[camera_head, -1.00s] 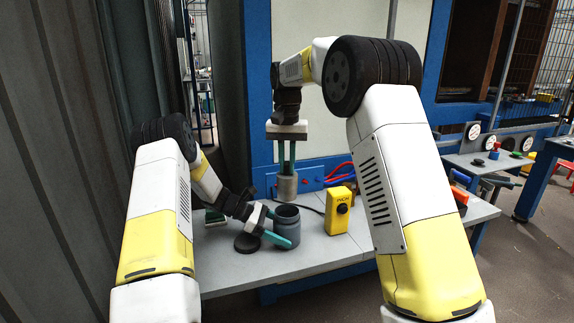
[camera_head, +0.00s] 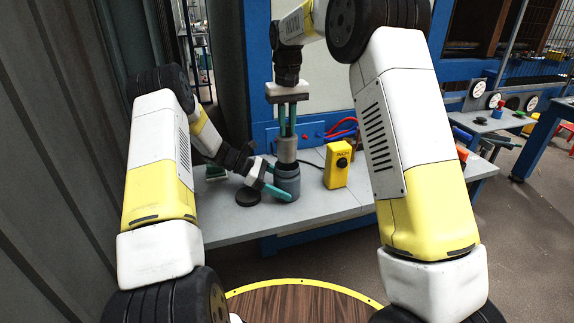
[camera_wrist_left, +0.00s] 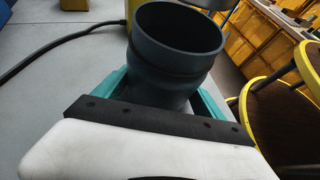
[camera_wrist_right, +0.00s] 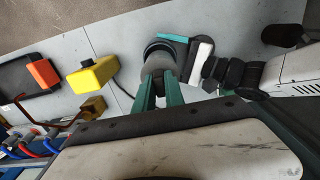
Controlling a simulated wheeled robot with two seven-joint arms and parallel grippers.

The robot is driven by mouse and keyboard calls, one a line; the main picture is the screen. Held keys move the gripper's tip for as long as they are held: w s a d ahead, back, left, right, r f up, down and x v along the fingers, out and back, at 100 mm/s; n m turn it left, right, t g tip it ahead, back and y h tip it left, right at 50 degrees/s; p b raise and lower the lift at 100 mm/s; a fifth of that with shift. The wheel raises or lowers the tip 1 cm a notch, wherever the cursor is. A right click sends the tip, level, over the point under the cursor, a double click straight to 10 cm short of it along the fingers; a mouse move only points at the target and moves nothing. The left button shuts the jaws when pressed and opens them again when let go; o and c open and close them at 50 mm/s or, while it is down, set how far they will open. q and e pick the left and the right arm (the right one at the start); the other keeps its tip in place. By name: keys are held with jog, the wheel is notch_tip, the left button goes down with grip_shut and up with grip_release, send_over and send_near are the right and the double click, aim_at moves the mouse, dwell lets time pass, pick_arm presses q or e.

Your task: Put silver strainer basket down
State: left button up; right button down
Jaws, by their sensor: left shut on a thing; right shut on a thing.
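The silver strainer basket (camera_head: 287,149) is a small grey metal cylinder, held upright by my right gripper (camera_head: 288,122). Its lower end lines up with the mouth of a dark grey canister (camera_head: 287,184) in the head view. The left wrist view shows the canister's opening (camera_wrist_left: 178,28) dark, with no basket seen inside. My left gripper (camera_head: 276,182) is shut around the canister, its teal fingers on either side. In the right wrist view the basket (camera_wrist_right: 160,64) sits between the right fingers and hides part of the canister (camera_wrist_right: 158,47).
A round black lid (camera_head: 247,195) lies left of the canister on the grey table (camera_head: 335,203). A yellow box (camera_head: 337,166) with a black knob stands to the right, its cable running behind. Red and blue hoses (camera_head: 344,128) are at the back.

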pick_arm(q)
jog(key=shift+f, duration=0.15)
pick_arm(e)
notch_tip(320, 180, down, 14)
dwell(0.4)
jog(key=c, duration=1.4)
grip_release()
jog(key=shift+f, duration=0.1)
